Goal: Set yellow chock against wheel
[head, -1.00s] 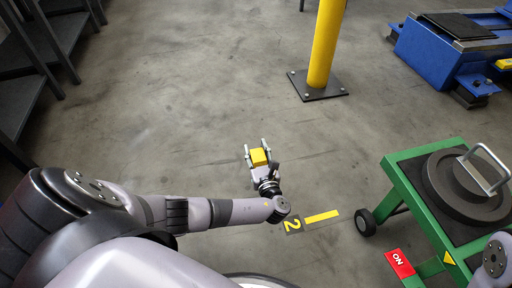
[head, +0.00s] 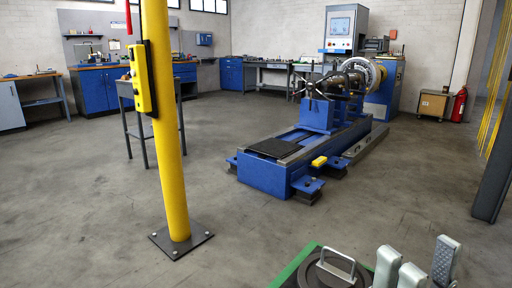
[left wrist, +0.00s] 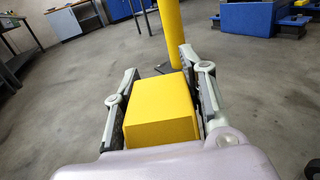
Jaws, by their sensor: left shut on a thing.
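The yellow chock (left wrist: 162,108) is a plain block held between the two fingers of my left gripper (left wrist: 160,95) in the left wrist view, with floor showing beyond it. My left gripper is outside the head view. A dark rounded shape, perhaps the cart's wheel (left wrist: 313,169), is cut off at the lower right of the left wrist view, apart from the chock. The green cart (head: 297,264) shows only its top corner at the bottom of the head view. My right gripper (head: 418,258) is at the lower right, over the cart, open and seemingly empty.
On the cart lies a dark round part with a metal handle (head: 336,262). A yellow post (head: 168,130) stands on a bolted plate at left.

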